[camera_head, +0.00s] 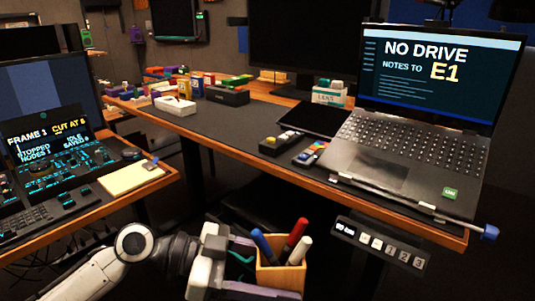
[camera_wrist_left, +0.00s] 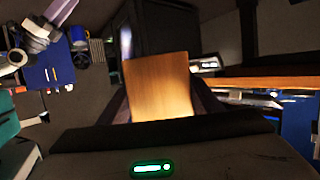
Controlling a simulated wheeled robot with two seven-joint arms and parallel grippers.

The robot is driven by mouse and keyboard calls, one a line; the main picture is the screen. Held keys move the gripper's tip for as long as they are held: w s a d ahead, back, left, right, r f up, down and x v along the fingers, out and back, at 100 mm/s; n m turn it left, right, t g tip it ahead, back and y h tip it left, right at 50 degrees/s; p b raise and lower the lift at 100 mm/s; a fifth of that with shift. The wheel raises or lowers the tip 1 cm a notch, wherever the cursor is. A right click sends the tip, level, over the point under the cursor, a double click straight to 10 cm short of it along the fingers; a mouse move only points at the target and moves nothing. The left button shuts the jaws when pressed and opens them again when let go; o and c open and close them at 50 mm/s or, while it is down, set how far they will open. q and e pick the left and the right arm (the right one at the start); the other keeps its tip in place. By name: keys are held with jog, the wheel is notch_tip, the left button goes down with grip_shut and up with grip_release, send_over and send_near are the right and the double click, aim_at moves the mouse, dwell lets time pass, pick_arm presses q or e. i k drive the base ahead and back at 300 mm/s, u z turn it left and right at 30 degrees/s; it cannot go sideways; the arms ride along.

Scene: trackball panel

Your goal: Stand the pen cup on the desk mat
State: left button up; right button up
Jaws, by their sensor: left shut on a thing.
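The pen cup (camera_head: 281,277) is a square wooden cup with a blue, a red and a white pen standing in it. My left gripper (camera_head: 258,272) is shut on it and holds it, roughly upright, in front of and below the desk's front edge. In the left wrist view the cup's plain wooden side (camera_wrist_left: 160,85) shows between the fingers. The dark desk mat (camera_head: 238,122) lies flat on the wooden desk, beyond the cup. My right gripper is not in view.
A laptop (camera_head: 385,150) fills the desk's right side, with a dark tablet (camera_head: 312,120) and small devices (camera_head: 280,143) beside it. A white box (camera_head: 175,105) and a dark box (camera_head: 228,96) stand toward the left. The mat's middle is bare. A keypad (camera_head: 378,242) hangs below the edge.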

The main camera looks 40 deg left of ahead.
aim_at(236, 132)
jog(key=k, duration=1.2)
jog(key=u, duration=0.55)
jog(key=i, duration=0.5)
jog(key=u, duration=0.7)
jog(key=i, duration=0.8)
jog(key=z, duration=0.05)
